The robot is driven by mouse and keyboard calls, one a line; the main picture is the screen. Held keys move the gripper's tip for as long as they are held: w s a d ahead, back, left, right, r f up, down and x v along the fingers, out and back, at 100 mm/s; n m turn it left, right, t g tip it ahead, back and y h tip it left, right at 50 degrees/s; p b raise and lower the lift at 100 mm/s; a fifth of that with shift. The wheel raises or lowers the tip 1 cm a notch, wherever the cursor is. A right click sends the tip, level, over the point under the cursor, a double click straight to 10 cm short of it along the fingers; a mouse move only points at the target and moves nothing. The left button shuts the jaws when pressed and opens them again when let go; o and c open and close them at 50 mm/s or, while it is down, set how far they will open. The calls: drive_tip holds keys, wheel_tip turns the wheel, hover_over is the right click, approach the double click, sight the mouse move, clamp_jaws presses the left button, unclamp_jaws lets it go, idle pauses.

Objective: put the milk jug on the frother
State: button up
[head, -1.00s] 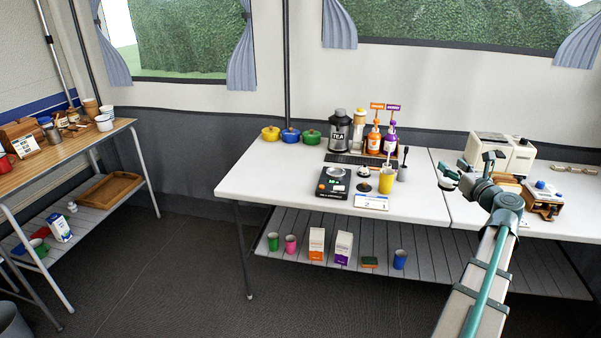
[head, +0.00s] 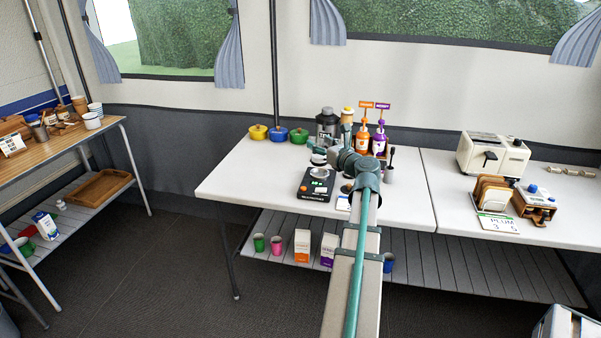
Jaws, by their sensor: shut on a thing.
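The held thing appears raised above the plate; the exact gap cannot be told.
Yellow (head: 258,132), blue (head: 280,135) and green (head: 299,137) pots are at the back left. A toaster (head: 493,154) stands right. My arm hides part of the table.

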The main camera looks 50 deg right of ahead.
drive_tip(key=shift+w+d+f, duration=0.1)
drive_tip(key=shift+w+d, duration=0.15)
drive_tip(key=shift+w, duration=0.05)
drive_tip(key=shift+w+d+f+b, duration=0.25)
drive_tip(key=shift+w+d+f, duration=1.05)
drive_tip(key=shift+d+f, duration=0.7)
drive_tip(key=shift+w+d+f+b, duration=0.25)
drive_tip(key=shift+w+d+f, duration=1.2)
drive_tip(key=shift+f, duration=0.8)
drive_tip(key=shift+w+d+f+b, duration=0.25)
drive_tip(key=shift+w+d+f, duration=0.85)
drive_tip(key=shift+d+f, duration=1)
drive_tip(key=shift+f, duration=0.2)
drive_tip(key=o, duration=1.4)
drive_tip(key=shift+c, duration=0.2)
